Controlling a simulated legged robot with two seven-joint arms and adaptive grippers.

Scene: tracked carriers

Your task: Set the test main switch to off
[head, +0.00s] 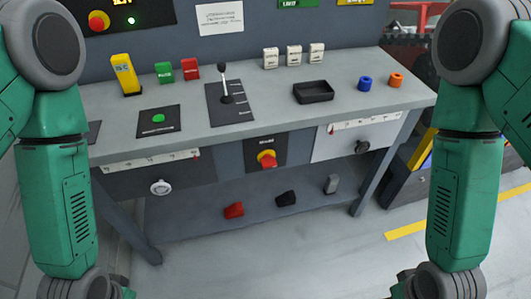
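A red rotary knob on a yellow base (266,160) sits on a dark plate in the bench front, under a short label I cannot read for sure. A second red knob on a yellow base (98,21) is on the dark wall panel at the upper left, beside a lit green lamp (131,20). I cannot tell for sure which one is the test main switch, nor read their set positions. My two green arms hang down at the left and right edges, apart from both knobs. Both grippers are below the frame.
The grey bench top (300,118) carries a black lever (226,85), a green button plate (158,119), coloured blocks, a black tray (313,92) and two rings. Drawer fronts with knobs (161,187) flank the lower red knob. A lower shelf holds small blocks. The space before the bench looks clear.

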